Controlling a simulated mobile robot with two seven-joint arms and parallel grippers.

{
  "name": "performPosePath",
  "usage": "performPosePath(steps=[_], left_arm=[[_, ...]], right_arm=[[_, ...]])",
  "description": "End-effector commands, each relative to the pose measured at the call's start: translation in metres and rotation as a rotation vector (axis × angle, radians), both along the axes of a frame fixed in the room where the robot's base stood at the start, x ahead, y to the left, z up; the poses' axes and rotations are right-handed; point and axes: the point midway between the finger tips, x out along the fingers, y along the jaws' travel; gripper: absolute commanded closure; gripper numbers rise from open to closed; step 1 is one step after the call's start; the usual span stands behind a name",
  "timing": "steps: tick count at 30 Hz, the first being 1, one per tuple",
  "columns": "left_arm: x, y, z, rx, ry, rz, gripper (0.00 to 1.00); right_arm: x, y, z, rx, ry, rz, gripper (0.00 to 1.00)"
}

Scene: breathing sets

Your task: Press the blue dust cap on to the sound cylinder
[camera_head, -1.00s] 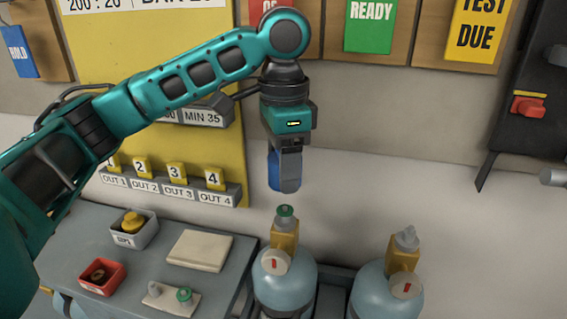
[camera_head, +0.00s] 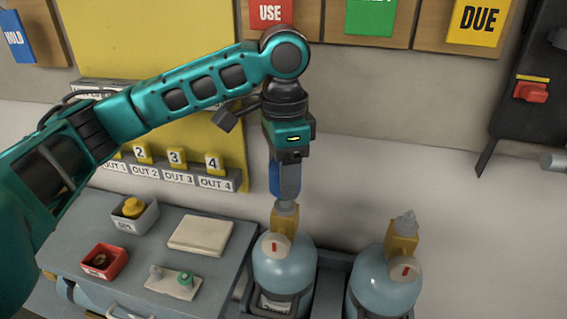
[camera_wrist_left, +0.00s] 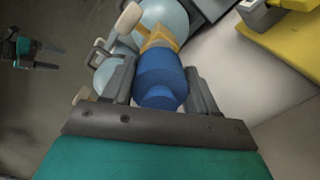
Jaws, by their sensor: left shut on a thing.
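My left gripper (camera_head: 286,196) points straight down over the left, pale blue cylinder (camera_head: 284,266). It is shut on the blue dust cap (camera_head: 276,179), which also shows between the fingers in the left wrist view (camera_wrist_left: 160,76). The cap is over the brass valve (camera_head: 284,222) of that cylinder. A pale piece shows just below the fingertips, at the valve top. The fingers hide part of the joint, so I cannot tell how far the cap is seated. A second pale blue cylinder (camera_head: 385,284) with a brass valve and grey top (camera_head: 405,224) stands to the right.
The bench at left holds a grey box with a yellow item (camera_head: 134,213), a red box (camera_head: 103,261), a folded cloth (camera_head: 200,235) and a plate (camera_head: 172,282) with grey and green pieces. The floor between cylinders is tight.

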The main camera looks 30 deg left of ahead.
Motion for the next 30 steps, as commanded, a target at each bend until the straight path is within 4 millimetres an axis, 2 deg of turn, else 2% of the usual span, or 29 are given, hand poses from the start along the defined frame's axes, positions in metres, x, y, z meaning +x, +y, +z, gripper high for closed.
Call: performPosePath(steps=[21,30], left_arm=[[0.000,0.000,-0.036,-0.001,0.001,-0.001,0.70],[0.000,0.000,-0.044,0.001,-0.001,0.000,0.70]], right_arm=[[0.000,0.000,0.000,0.000,0.000,0.000,0.23],[0.000,0.000,-0.001,0.000,0.000,0.000,0.23]])
